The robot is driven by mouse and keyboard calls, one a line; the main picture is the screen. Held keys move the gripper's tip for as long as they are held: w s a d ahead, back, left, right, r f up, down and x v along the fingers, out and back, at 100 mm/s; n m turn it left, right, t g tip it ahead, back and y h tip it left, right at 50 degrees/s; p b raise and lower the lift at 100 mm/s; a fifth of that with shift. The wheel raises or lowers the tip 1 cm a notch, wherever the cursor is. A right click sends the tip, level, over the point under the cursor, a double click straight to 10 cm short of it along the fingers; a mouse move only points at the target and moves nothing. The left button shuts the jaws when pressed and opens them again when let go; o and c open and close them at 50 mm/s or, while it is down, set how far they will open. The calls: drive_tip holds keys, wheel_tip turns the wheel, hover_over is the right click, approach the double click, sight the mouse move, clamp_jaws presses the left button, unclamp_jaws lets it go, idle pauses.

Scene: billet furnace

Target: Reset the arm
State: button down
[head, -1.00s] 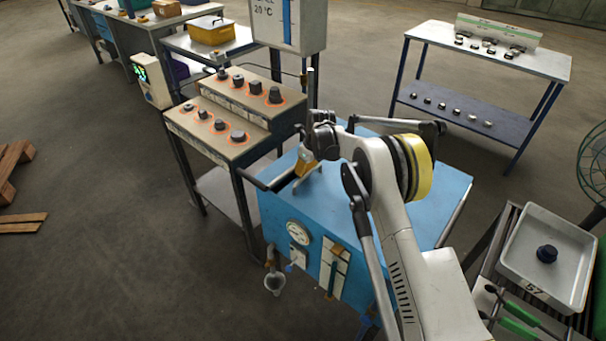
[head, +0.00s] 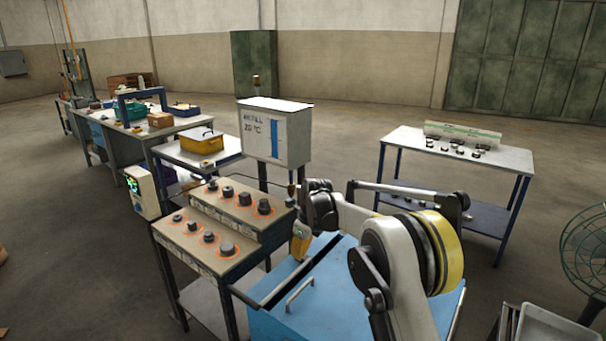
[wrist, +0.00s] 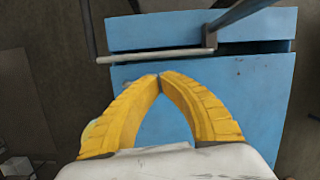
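My gripper (head: 301,243) hangs over the top of the blue furnace box (head: 335,300), near its grey handle (head: 300,295), with my arm folded behind it. In the wrist view, the two yellow fingers of my gripper (wrist: 160,77) meet at their tips with nothing between them. The blue furnace top (wrist: 240,95) lies below, apart from the fingers. A pale bar (wrist: 150,55) crosses the blue surface ahead of the fingertips.
A stepped rack with several dark knob-like pieces (head: 227,248) stands close left of my gripper. A sign box (head: 275,135) rises behind it. A side table (head: 500,160) stands at the back right, a fan (head: 588,250) and a tray (head: 550,325) at the right.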

drive_tip(key=s+d+r+n+t+h+b, duration=0.1)
drive_tip(key=s+d+r+n+t, duration=0.1)
drive_tip(key=s+d+r+n, duration=0.6)
drive_tip(key=s+d+r+n+t+b, duration=0.15)
drive_tip(key=s+d+r+n, duration=0.3)
drive_tip(key=s+r, duration=0.65)
drive_tip(key=s+d+f+n, duration=0.2)
drive_tip(key=s+n, duration=0.1)
drive_tip(key=s, duration=0.5)
drive_tip(key=s+d+f+n+t+b, duration=0.1)
drive_tip(key=s+d+f+n, duration=0.2)
drive_tip(key=s, duration=0.4)
drive_tip(key=s+d+f+n+h+b, duration=0.1)
drive_tip(key=s+d+f+n, duration=0.1)
drive_tip(key=s+n, duration=0.3)
drive_tip(key=s+d, duration=0.1)
drive_tip(key=s, duration=0.2)
drive_tip(key=shift+s+d+f+t, duration=0.15)
drive_tip(key=shift+s+f+t, duration=0.2)
drive_tip(key=shift+n, duration=0.25)
